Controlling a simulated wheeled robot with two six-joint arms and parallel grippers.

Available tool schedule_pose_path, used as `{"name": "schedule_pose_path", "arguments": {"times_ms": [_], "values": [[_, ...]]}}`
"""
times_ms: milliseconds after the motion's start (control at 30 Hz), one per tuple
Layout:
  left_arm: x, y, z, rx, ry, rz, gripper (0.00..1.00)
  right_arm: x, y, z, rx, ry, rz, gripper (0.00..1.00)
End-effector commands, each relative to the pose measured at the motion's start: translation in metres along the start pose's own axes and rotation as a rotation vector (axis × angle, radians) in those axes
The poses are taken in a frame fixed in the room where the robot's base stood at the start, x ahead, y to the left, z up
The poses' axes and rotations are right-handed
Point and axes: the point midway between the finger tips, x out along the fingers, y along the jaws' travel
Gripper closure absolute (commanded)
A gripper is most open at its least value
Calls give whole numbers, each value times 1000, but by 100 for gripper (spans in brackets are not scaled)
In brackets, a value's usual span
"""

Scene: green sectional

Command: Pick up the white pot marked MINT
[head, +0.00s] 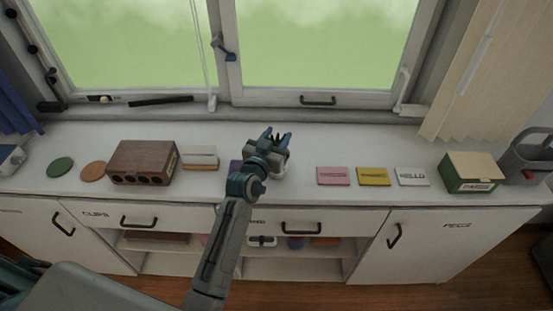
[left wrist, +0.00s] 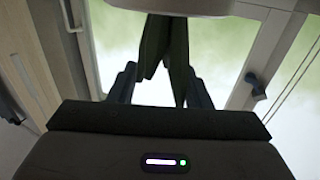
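My left gripper (head: 277,135) is over the counter in front of the window, with its two blue fingertips standing apart. Dark green leaves (head: 275,139) show between the fingertips. In the left wrist view the same long leaves (left wrist: 178,50) rise between the two spread fingers (left wrist: 160,88). A pale patch (head: 283,157) beside the gripper's body may be the white pot, but my gripper covers most of that spot. No MINT marking can be read, and contact between the fingers and a pot is hidden. My right gripper is not in view.
Left of my gripper on the counter (head: 335,150) are a brown box with holes (head: 143,162), two round coasters and a card in a holder. To the right are pink, yellow and white cards (head: 373,176), a green box (head: 470,172) and a grey caddy (head: 530,155).

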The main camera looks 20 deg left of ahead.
Motion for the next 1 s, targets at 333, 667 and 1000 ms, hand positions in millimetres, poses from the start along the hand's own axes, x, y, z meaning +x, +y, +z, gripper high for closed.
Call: {"name": "schedule_pose_path", "arguments": {"times_ms": [333, 667, 1000], "values": [[0, 0, -2, 0, 3, 0, 100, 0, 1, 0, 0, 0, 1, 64], [0, 0, -8, 0, 5, 1, 100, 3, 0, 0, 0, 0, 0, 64], [0, 0, -31, 0, 6, 1, 100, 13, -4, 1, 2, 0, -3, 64]]}}
